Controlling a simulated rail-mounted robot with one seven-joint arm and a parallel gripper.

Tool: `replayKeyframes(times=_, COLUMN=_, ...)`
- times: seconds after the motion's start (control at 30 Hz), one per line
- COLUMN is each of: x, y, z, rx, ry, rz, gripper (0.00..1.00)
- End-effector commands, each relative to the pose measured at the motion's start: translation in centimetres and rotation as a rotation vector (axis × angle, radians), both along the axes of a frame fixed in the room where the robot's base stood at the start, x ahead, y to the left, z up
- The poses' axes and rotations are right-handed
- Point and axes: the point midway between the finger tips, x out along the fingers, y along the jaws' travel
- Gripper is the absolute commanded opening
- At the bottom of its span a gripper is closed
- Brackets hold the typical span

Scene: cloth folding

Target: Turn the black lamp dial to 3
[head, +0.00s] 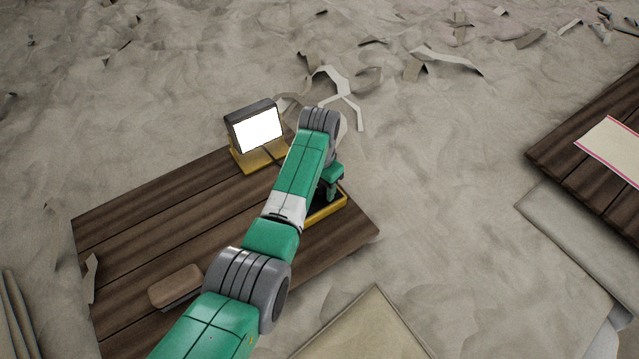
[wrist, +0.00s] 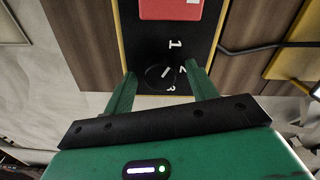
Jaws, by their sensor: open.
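The black lamp dial (wrist: 158,77) sits on a black panel (wrist: 146,45) with white numbers 1, 2 and 3 beside it. A short white line on the dial slants up and right; I cannot tell exactly which number it marks. My gripper (wrist: 160,72) is open, its two green fingers on either side of the dial; I cannot tell whether they touch it. In the head view my gripper (head: 331,180) is over the yellow-edged control box (head: 326,212), and my arm hides the dial. The lamp (head: 258,131) has a bright white face.
The box and lamp are on a dark plank board (head: 150,225). A red block (wrist: 170,9) is on the panel above the dial. A black cable (wrist: 255,49) runs right to a yellow base (wrist: 293,62). A brown block (head: 175,287) lies at the board's front.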

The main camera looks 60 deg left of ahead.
Motion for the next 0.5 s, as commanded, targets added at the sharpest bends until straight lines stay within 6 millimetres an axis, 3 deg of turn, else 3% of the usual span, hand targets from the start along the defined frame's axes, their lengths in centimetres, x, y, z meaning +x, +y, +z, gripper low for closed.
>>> replayKeyframes(times=0.13, x=0.0, y=0.0, z=0.02, rx=0.0, ry=0.0, rz=0.0, gripper=0.53)
replayKeyframes(times=0.33, x=0.01, y=-0.01, z=0.04, rx=0.0, ry=0.0, rz=0.0, gripper=0.14)
replayKeyframes(times=0.5, x=0.02, y=-0.01, z=0.05, rx=0.0, ry=0.0, rz=-0.006, gripper=0.12)
